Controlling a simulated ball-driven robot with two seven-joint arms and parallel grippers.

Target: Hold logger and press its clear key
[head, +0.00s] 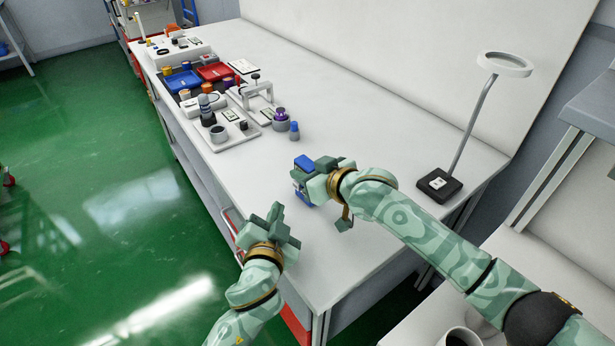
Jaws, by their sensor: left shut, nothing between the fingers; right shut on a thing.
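The logger (303,163) is a small blue and grey device near the front part of the white bench. My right gripper (314,179) is shut on it from the right side, and its fingers hide part of it. The clear key cannot be made out at this size. My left gripper (272,214) is shut and empty, over the bench's front edge, below and left of the logger and apart from it.
The white bench (370,120) is clear around the logger. A ring lamp (505,64) on a black base (438,185) stands at right. Blue (184,80) and red (214,72) trays, bottles and instruments crowd the far left. A blue-capped vial (295,131) stands behind the logger.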

